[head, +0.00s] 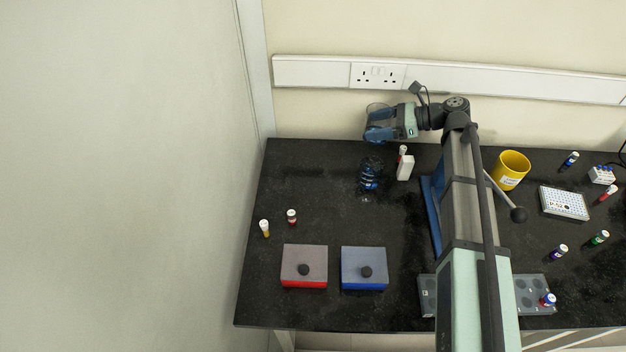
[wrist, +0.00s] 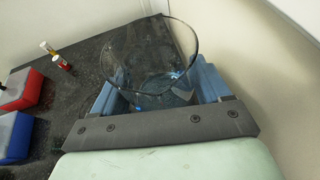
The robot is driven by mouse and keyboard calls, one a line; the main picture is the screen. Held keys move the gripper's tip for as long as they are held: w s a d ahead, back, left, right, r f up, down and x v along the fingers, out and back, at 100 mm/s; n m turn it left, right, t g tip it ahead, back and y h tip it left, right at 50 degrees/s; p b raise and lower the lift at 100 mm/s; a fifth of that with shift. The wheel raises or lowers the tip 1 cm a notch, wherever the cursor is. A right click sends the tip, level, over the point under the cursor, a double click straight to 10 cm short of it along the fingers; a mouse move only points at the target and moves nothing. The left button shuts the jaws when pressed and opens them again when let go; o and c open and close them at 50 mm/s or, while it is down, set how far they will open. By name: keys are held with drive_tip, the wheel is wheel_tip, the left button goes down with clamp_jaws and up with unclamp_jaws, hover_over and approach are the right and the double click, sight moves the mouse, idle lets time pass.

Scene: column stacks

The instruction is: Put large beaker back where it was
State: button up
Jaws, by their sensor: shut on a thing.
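The large clear glass beaker (wrist: 150,62) is between the blue fingers of my gripper (wrist: 158,88) in the wrist view, with its wide rim facing up toward the camera. In the head view the beaker's rim (head: 377,107) shows just above my gripper (head: 376,132), near the wall at the back of the bench. The gripper is shut on the beaker and holds it above the black bench (head: 330,215). The fingers hide much of the beaker's lower part in the head view.
A dark blue and clear glass-like item (head: 370,175) stands in front of the gripper. Red (head: 304,266) and blue (head: 364,268) boxes sit at the front. A yellow container (head: 511,170) stands right of my arm.

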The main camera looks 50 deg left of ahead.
drive_tip(key=s+a+r+n+g+h, duration=0.1)
drive_tip(key=s+a, duration=0.2)
drive_tip(key=s, duration=0.9)
drive_tip(key=s+a+r+n+g+h, duration=0.1)
drive_tip(key=s+a+r, duration=0.1)
drive_tip(key=s, duration=0.9)
drive_tip(key=shift+w+a+f+m+t+y, duration=0.15)
drive_tip(key=shift+f+m+t+y, duration=0.2)
drive_tip(key=shift+f, duration=1.4)
drive_tip(key=shift+w+f+m+t+y, duration=0.1)
drive_tip(key=shift+f+m+t+y, duration=0.2)
drive_tip(key=shift+f, duration=1.4)
drive_tip(key=shift+w+a+f+m+t+y, duration=0.15)
drive_tip(key=shift+f+m+t+y, duration=0.2)
drive_tip(key=shift+f, duration=1.4)
drive_tip(key=shift+d+f, duration=0.1)
drive_tip(key=shift+f, duration=0.05)
drive_tip(key=o, duration=1.2)
drive_tip(key=shift+c, duration=0.2)
